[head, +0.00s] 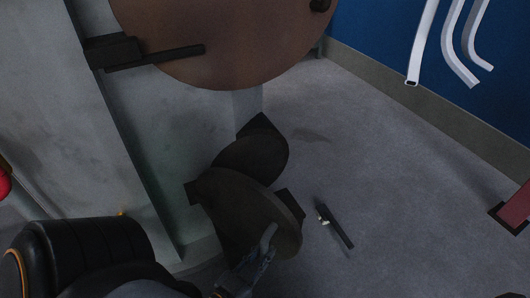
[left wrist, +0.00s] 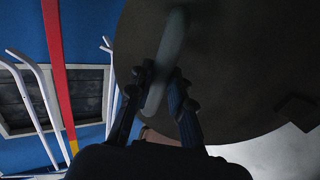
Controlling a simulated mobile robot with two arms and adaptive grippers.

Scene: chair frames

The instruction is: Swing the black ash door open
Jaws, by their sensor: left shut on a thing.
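The black ash door (head: 252,212) is a dark round disc low on the front of the grey metal body, with a second dark rounded piece (head: 252,158) just behind and above it. How far it stands open is hard to tell. A pale bar handle (head: 269,238) is on its near face. My left gripper (head: 252,268) reaches up from below and is shut on the handle. In the left wrist view the door (left wrist: 240,60) fills the upper right, and the fingers (left wrist: 163,90) sit on both sides of the handle (left wrist: 172,45). My right gripper is not in view.
A large brown disc (head: 220,40) with a black latch bar (head: 165,56) is above. A dark rod-like item (head: 336,226) lies on the grey floor right of the door. White curved tubes (head: 424,40) hang on the blue wall. A red post (head: 515,208) stands at right.

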